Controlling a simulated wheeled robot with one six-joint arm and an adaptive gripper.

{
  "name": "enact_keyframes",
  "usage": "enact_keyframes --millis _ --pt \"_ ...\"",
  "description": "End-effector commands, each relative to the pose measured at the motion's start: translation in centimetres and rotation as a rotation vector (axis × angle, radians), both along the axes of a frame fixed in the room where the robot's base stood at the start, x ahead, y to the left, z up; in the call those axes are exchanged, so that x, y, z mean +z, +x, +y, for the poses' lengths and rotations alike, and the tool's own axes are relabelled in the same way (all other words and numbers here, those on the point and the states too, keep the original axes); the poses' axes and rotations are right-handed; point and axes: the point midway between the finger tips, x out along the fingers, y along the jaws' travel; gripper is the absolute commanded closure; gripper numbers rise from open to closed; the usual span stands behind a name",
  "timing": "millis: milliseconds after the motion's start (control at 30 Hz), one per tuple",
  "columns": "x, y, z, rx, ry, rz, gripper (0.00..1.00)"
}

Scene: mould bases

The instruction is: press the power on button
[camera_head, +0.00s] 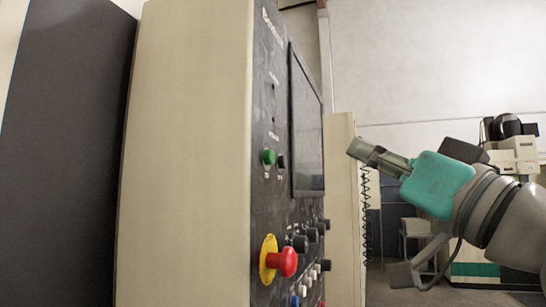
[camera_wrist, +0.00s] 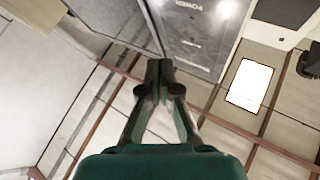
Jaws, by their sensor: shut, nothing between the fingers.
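A control panel (camera_head: 265,215) stands upright, seen at a steep angle in the head view. A green button (camera_head: 268,156) sits on its upper part, with a small black button (camera_head: 281,161) beside it. My gripper (camera_head: 353,148) is shut and empty, to the right of the panel and its dark screen (camera_head: 306,125), pointing left at about the green button's height. In the wrist view the shut fingertips (camera_wrist: 159,68) show below the panel's dark face (camera_wrist: 192,28), which bears a worn label; I cannot make out the green button there.
A red emergency stop (camera_head: 284,262) on a yellow base juts out low on the panel, near several black knobs (camera_head: 300,243) and small buttons. A coiled cable (camera_head: 367,210) hangs behind. Another machine (camera_head: 505,160) stands at the back right.

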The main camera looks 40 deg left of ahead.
Motion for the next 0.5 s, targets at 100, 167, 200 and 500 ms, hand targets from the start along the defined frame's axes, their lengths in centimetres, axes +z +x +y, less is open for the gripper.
enact_keyframes --millis 100,167,200,500 --pt "0.0 -0.1 0.2 0.001 0.0 -0.001 1.0" --pt "0.0 -0.2 0.5 0.002 0.0 0.0 1.0" --pt "0.0 -0.2 0.8 0.002 0.0 0.0 1.0" --pt "0.0 -1.1 4.2 0.004 0.001 0.0 1.0"
